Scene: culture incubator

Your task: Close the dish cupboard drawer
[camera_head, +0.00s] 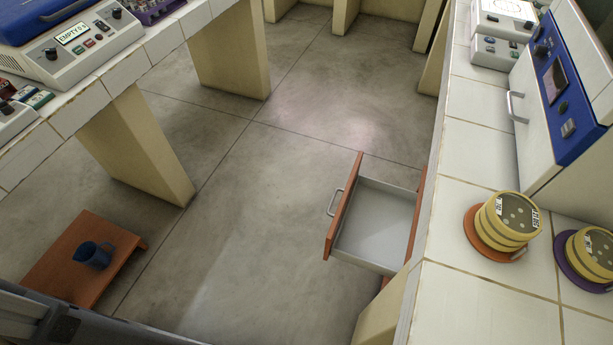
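The dish cupboard drawer (376,226) stands pulled out from under the right-hand tiled counter, low over the floor. It has an orange-brown front panel (342,212) with a grey bar handle (335,202) on its left face. The grey inside looks empty. Its rear end and most of the cupboard are hidden under the counter edge. My gripper is not in view, so its state does not show.
The tiled counter (483,300) on the right holds stacked yellow dishes (507,222) and a white-and-blue machine (562,90). A low orange table (62,272) with a blue jug (93,255) stands at lower left. Grey floor (250,220) left of the drawer is clear.

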